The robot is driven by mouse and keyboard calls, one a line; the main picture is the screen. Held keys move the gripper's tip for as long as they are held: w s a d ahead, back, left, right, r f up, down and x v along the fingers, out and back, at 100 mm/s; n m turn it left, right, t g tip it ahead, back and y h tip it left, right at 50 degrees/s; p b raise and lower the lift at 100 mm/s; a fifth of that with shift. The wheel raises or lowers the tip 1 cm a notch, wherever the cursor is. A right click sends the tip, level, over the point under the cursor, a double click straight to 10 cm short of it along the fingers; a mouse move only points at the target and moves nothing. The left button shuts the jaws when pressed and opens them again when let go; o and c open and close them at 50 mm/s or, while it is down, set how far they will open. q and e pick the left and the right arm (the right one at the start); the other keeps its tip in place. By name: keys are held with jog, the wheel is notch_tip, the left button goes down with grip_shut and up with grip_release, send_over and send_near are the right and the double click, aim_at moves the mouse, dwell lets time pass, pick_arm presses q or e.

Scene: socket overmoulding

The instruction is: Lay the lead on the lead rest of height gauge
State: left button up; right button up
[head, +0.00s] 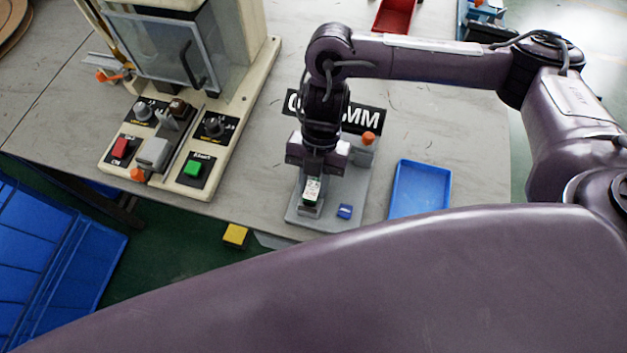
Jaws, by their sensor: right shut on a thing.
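The height gauge (297,210) is a grey stand on the bench with a black display (364,118) that reads in MM. It has an orange knob (368,138) and a small blue block (344,212) on its base. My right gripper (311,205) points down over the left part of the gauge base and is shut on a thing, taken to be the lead. A small white and green patch shows at the fingers. The lead's shape and the lead rest are hidden or too small to tell, as is any contact between them. My left gripper is out of view.
A blue tray (420,188) lies right of the gauge. A moulding machine (190,60) with red and green buttons stands at left. A red bin (395,14) is at the back. A blue crate (45,250) is at lower left. My own arm link fills the foreground.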

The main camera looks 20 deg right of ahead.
jog(key=shift+f, duration=0.15)
jog(key=o, duration=1)
jog(key=v, duration=1.2)
jog(key=shift+p, duration=0.4)
